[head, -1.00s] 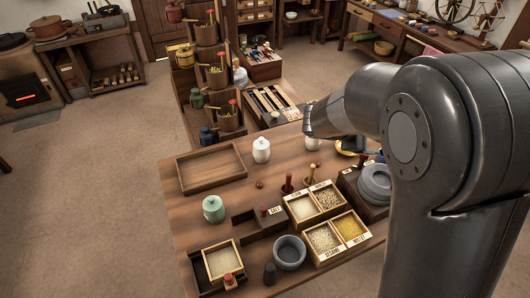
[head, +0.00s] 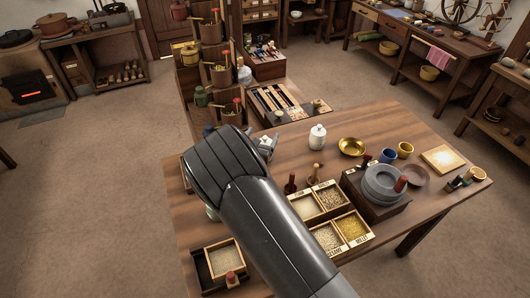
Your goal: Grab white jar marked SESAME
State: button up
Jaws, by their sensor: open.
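A white lidded jar (head: 318,137) stands upright on the wooden table (head: 425,150), right of my gripper and apart from it. No marking on it is readable. My gripper (head: 267,146) is open, low over the table's back part, left of this jar. A second white jar, seen earlier near where my gripper is now, is hidden behind my gripper and arm. I cannot tell whether the jaws are around it. A green jar (head: 211,214) shows only as a sliver beside my arm.
Divided grain boxes (head: 343,212) lie in front of the white jar, with pestles behind them. A grey quern (head: 383,184), brass bowl (head: 352,146), blue cup (head: 388,155) and yellow board (head: 442,159) stand to the right. A tiered stand (head: 218,75) rises behind my gripper.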

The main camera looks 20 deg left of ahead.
aim_at(264, 143)
notch_tip(264, 143, down, 6)
jog(key=shift+r, duration=0.25)
jog(key=w, duration=0.5)
jog(key=shift+a+f, duration=0.1)
jog(key=shift+f, duration=0.05)
jog(key=shift+c, duration=0.3)
jog(key=c, duration=1.6)
